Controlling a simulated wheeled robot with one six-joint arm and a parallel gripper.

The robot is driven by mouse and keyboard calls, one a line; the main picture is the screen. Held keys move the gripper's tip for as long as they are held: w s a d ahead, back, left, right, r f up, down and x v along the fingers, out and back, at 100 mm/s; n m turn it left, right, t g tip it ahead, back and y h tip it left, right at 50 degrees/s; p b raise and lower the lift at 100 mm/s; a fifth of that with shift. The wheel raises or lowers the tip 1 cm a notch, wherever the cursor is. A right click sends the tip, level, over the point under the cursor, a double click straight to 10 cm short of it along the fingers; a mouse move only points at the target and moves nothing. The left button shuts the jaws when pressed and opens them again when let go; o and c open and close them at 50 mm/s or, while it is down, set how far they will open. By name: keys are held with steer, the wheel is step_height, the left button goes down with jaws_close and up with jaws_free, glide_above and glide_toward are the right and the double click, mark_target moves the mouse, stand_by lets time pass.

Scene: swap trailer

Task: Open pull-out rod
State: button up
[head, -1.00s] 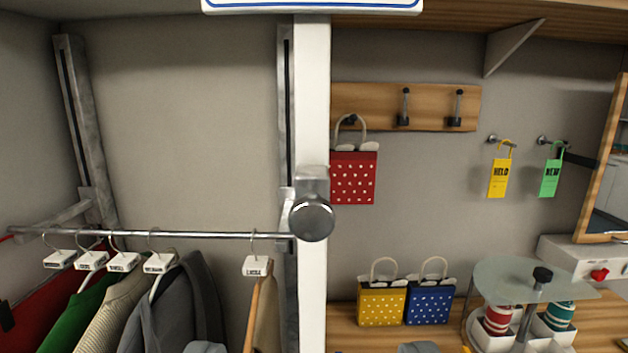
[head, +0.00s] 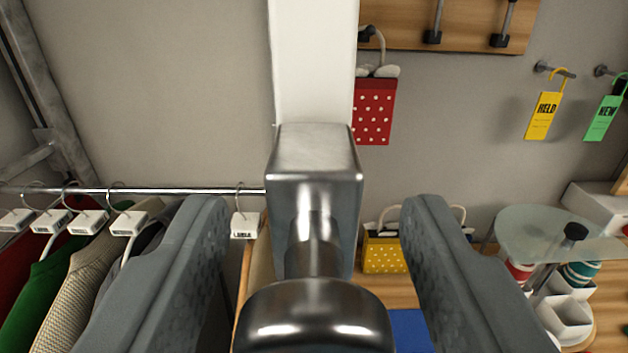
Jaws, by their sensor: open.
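The pull-out rod shows as a shiny round metal knob (head: 318,318) on a short stem, coming out of a square metal housing (head: 314,165) on the white post (head: 313,60). My gripper (head: 320,225) is open. Its two grey fingers stand on either side of the stem and knob, with a gap visible on both sides. The knob's lower part is cut off by the bottom edge of the picture.
A clothes rail (head: 170,191) with several garments on hangers runs to the left of the post. A red dotted bag (head: 373,112) hangs close on the right. A yellow bag (head: 385,253) and a glass-topped stand (head: 545,235) are lower right.

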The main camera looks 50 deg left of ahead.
steer(key=shift+w+a, duration=0.15)
steer(key=shift+a, duration=0.05)
jaws_close()
steer(key=v, duration=2)
steer(key=shift+s+d, duration=0.3)
jaws_free()
